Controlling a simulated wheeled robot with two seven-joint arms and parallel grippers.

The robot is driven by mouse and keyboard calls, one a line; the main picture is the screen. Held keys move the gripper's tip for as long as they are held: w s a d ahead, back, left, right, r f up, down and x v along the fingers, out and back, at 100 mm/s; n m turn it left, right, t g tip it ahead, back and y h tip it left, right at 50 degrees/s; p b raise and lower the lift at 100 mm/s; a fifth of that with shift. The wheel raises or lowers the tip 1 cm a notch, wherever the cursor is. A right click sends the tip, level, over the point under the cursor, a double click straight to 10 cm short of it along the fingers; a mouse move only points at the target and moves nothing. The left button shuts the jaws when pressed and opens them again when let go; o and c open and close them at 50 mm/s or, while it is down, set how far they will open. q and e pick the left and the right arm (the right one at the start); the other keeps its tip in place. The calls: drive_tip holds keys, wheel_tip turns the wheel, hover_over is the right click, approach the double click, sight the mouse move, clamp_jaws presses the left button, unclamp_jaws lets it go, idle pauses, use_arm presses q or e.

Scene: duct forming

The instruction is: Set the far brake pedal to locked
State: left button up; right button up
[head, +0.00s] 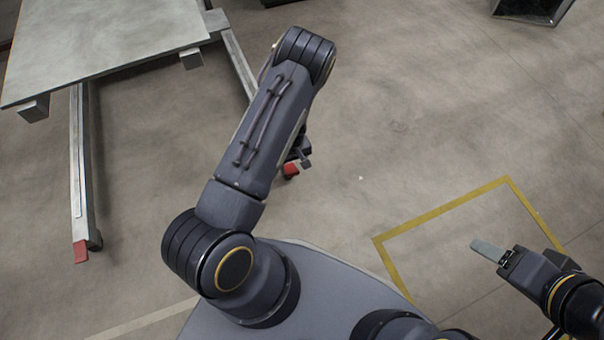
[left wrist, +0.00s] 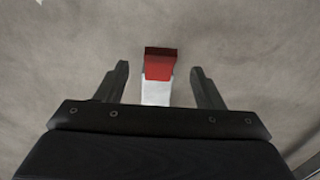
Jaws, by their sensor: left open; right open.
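A red brake pedal (head: 290,169) at the end of a cart leg shows beside my left forearm in the head view. In the left wrist view the red pedal (left wrist: 160,65), on a pale metal leg (left wrist: 156,92), lies between and beyond my left fingers. My left gripper (head: 303,157) is open over it, partly hidden by the arm in the head view; no contact is visible. I cannot tell the pedal's setting. A second red pedal (head: 80,253) ends the other cart leg at the left. My right gripper (head: 490,252) is open and away at the lower right.
The cart's grey tabletop (head: 115,40) fills the upper left, above its metal legs. A yellow floor marking (head: 440,212) lies near my right gripper. A dark box (head: 533,10) stands at the top right. The concrete floor in the middle is clear.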

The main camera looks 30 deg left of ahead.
sight(293, 172)
use_arm(q)
wheel_tip(293, 172, down, 7)
drive_tip(key=b, duration=0.2)
drive_tip(key=shift+b, duration=0.4)
use_arm(e)
wheel_tip(293, 172, down, 3)
drive_tip(key=shift+f, duration=0.1)
use_arm(q)
drive_tip(key=shift+c, duration=0.3)
